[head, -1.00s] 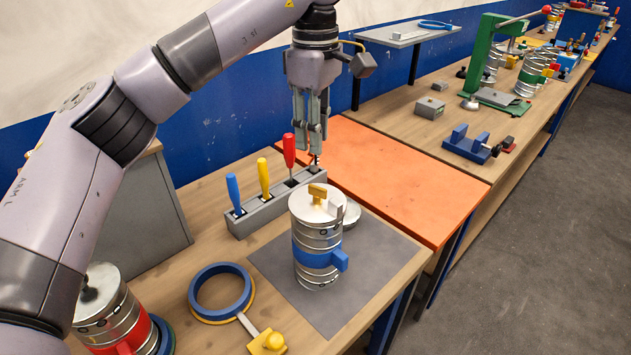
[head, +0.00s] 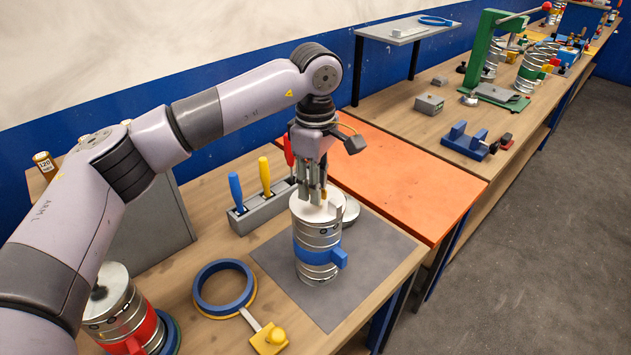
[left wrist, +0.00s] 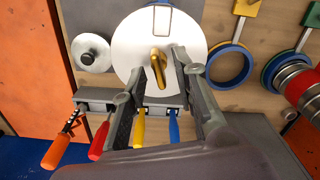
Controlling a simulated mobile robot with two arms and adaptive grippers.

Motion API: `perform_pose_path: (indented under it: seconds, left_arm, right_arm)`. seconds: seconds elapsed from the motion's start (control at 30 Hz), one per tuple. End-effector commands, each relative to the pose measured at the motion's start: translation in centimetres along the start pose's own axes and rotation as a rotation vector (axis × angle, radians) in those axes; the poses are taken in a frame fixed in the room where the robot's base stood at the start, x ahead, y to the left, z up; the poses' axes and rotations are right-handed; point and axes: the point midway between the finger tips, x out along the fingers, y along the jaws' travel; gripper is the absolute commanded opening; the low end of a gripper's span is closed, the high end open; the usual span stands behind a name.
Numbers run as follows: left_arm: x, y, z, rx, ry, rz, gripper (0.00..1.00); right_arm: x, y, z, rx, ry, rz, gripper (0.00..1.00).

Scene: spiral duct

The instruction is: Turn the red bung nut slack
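A silver canister (head: 316,236) with a blue band stands upright on a grey mat (head: 370,262). A yellow handle (left wrist: 158,68) sits on its pale round lid (left wrist: 205,38). My left gripper (head: 313,192) points down at the lid. Its two fingers (left wrist: 158,82) are apart, one on each side of the yellow handle, with gaps visible. In the head view the fingers hide most of the handle. A second canister (head: 112,305), with a red band and red block, stands at lower left; it also shows in the left wrist view (left wrist: 303,88). I cannot identify a red bung nut for certain.
A grey rack (head: 262,208) of screwdrivers stands behind the canister. A blue ring (head: 200,292) and a yellow-ended tool (head: 268,338) lie to its left. A small round metal part (head: 350,208) is close beside it. The orange tabletop (head: 410,180) is clear.

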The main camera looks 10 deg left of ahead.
Motion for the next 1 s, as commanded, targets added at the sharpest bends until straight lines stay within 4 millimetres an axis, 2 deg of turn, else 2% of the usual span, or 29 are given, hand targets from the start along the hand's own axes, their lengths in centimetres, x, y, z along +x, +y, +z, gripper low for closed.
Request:
perform_pose_path:
  seconds: [0.03, 0.37, 0.77, 1.0]
  left_arm:
    - [-0.02, 0.0, 0.0, 0.0, 0.0, 0.0, 0.22]
    - [-0.05, 0.01, 0.0, 0.0, 0.0, 0.0, 0.0]
    - [-0.07, 0.02, 0.01, -0.001, 0.0, 0.001, 0.0]
    - [0.08, 0.01, 0.03, -0.056, -0.001, 0.001, 0.0]
  right_arm:
    - [0.0, 0.02, 0.01, 0.0, 0.0, 0.0, 0.4]
    - [0.0, 0.04, 0.01, 0.0, 0.0, 0.0, 0.4]
    - [0.03, 0.09, 0.02, 0.0, 0.0, 0.001, 0.4]
    - [0.75, 0.1, 0.08, 0.0, 0.0, 0.001, 0.4]
